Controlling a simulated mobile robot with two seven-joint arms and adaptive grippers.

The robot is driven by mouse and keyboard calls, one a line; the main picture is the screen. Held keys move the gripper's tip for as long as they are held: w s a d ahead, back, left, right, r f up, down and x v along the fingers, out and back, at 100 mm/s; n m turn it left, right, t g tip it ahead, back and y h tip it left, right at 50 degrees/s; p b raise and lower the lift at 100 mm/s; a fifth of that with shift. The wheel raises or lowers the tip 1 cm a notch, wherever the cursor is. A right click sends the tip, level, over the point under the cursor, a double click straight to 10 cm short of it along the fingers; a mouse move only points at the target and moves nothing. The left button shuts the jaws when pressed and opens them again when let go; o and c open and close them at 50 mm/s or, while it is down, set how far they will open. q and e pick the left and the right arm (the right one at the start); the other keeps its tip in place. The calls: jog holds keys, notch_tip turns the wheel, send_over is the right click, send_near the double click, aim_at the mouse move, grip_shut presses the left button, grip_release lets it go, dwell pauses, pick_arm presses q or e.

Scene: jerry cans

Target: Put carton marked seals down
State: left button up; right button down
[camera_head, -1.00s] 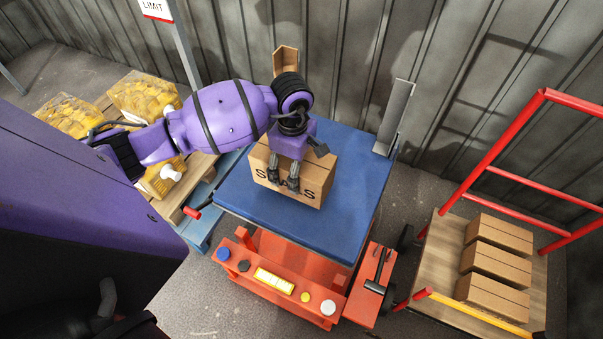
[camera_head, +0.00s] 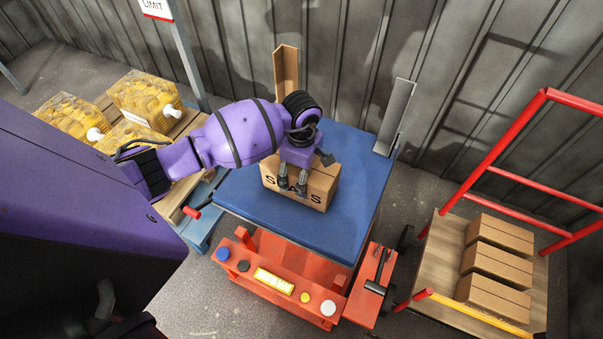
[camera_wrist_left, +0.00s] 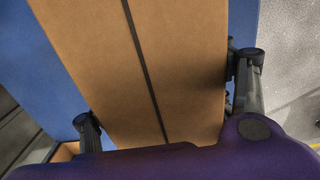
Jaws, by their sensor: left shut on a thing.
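The carton marked seals (camera_head: 318,186) is a brown box with dark letters on its front, partly covered by the gripper fingers. It is over the blue table top (camera_head: 345,230); I cannot tell for sure whether its base touches. My left gripper (camera_head: 292,186) is shut on the carton from above. In the left wrist view the carton (camera_wrist_left: 170,60) fills the middle, its dark seam running lengthwise, with one finger on each side. My right gripper is not in view.
Brown and grey upright brackets (camera_head: 286,72) (camera_head: 395,118) stand at the table's back. An orange base with buttons (camera_head: 275,281) is at its front. Yellow-filled jerry cans (camera_head: 145,98) stand on a pallet at left. A red-railed cart (camera_head: 430,270) at right carries brown cartons (camera_head: 498,233).

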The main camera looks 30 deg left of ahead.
pick_arm(q)
jog(key=o, duration=2)
jog(key=shift+f, duration=0.1)
jog(key=shift+r, duration=6.15)
